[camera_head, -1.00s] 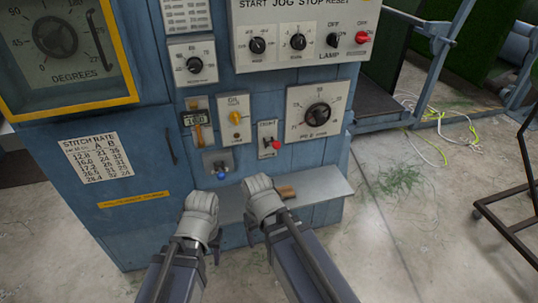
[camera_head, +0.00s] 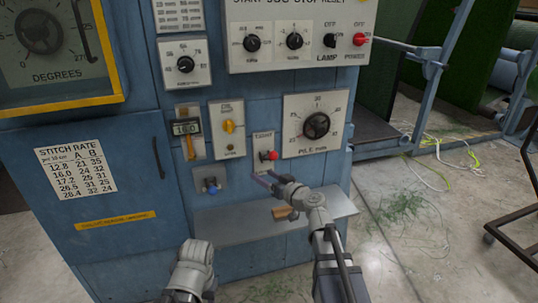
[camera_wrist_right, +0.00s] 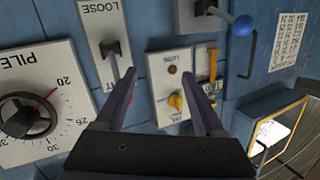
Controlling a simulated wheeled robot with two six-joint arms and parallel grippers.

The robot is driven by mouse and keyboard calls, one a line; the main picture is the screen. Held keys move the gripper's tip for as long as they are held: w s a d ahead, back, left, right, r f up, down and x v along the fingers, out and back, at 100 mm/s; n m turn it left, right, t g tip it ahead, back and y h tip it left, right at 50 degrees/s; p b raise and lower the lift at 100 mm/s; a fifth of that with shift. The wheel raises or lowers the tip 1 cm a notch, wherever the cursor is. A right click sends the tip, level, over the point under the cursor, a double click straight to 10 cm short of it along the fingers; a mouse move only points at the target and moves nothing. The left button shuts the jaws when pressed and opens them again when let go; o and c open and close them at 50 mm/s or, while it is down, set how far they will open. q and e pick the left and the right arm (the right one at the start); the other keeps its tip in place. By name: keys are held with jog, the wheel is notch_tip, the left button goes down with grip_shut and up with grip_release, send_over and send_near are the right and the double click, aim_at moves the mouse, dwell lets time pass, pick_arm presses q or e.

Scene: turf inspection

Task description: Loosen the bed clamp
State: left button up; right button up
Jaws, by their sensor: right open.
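The clamp plate (camera_head: 266,144), marked TIGHT at its top, is on the blue cabinet front and carries a lever with a red knob (camera_head: 271,155).
A blue-knobbed lever (camera_head: 211,186) sits left of the clamp plate. A yellow knob (camera_head: 229,126) and a black pile dial (camera_head: 316,125) flank it. A metal shelf (camera_head: 235,221) juts out below, with a brown object (camera_head: 283,213) on it. Floor at right has loose cords.

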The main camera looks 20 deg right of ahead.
aim_at(270, 156)
jog(key=w+d+r+m+t+h, duration=0.2)
jog(key=d+r+t, duration=0.1)
jog(key=d, duration=0.3)
jog(key=shift+a+x, duration=0.15)
jog(key=shift+x, duration=1.8)
jog(key=shift+a+x, duration=0.15)
jog(key=shift+x, duration=1.75)
jog(key=shift+s+f, duration=0.1)
jog(key=shift+f, duration=0.1)
grip_shut()
